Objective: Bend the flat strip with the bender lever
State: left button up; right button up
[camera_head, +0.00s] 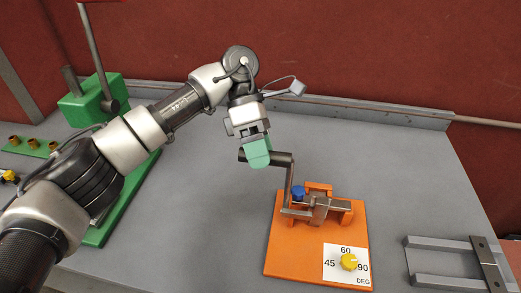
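The bender (283,255) has an orange base and stands in the middle right of the table. Its lever (289,183) rises from the left of the bender to a dark horizontal handle (281,158). A grey metal piece, seemingly the flat strip (338,206), lies across the bender's block; it looks straight. My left gripper (257,157) is at the handle, its green fingertips overlapping it, with handle showing on both sides. The far finger is hidden, so I cannot tell whether the fingers are closed on it. My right gripper is not in view.
A yellow knob (349,261) sits on a dial plate marked 45, 60 and 90. A blue knob (299,192) is beside the lever. A grey metal frame (440,280) lies at the right. A green machine (88,105) stands at the left. The table behind the bender is clear.

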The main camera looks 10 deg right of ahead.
pick_arm(q)
jog(key=shift+r, duration=0.25)
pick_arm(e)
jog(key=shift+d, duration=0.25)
pick_arm(q)
jog(key=p+v, duration=0.2)
jog(key=v, duration=0.8)
jog(key=shift+w+r, duration=0.25)
jog(key=shift+w, duration=0.05)
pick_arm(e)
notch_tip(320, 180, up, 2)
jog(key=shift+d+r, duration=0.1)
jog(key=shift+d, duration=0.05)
pick_arm(q)
jog(key=shift+a, duration=0.1)
